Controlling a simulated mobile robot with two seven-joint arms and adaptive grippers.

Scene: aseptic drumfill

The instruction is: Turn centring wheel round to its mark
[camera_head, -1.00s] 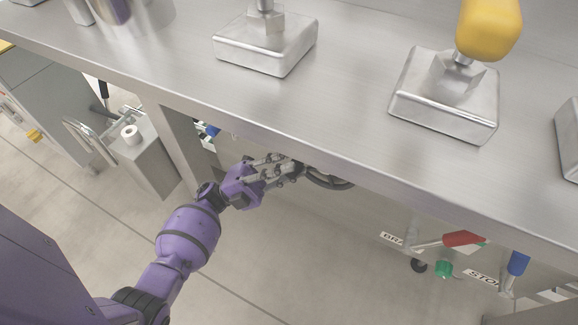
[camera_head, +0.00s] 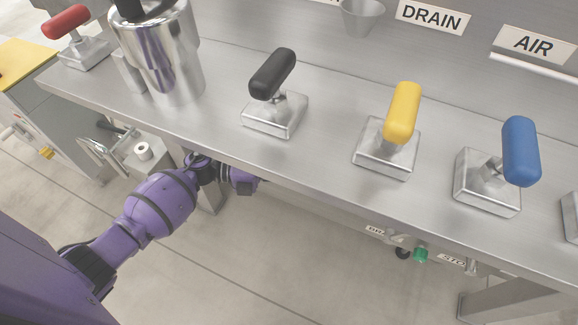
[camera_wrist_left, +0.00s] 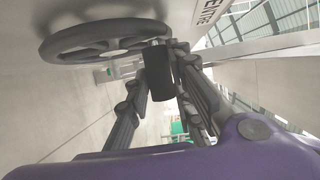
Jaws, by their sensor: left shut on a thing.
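The centring wheel (camera_wrist_left: 62,42) is a dark grey ring with spokes at the upper left of the left wrist view. A dark cylindrical handle (camera_wrist_left: 160,72) stands at its right edge. My left gripper (camera_wrist_left: 160,88) has its fingers on both sides of this handle and is shut on it. A white label on the panel, partly cut off, reads "ENTRE" (camera_wrist_left: 208,12). I cannot make out the wheel's mark. My right gripper is not in view.
The steel counter (camera_head: 325,140) carries levers with black (camera_head: 272,74), yellow (camera_head: 402,112), blue (camera_head: 521,151) and red (camera_head: 65,22) grips, and a shiny steel vessel (camera_head: 172,65). Signs read "DRAIN" (camera_head: 432,17) and "AIR" (camera_head: 531,44). Open floor (camera_head: 270,265) lies below.

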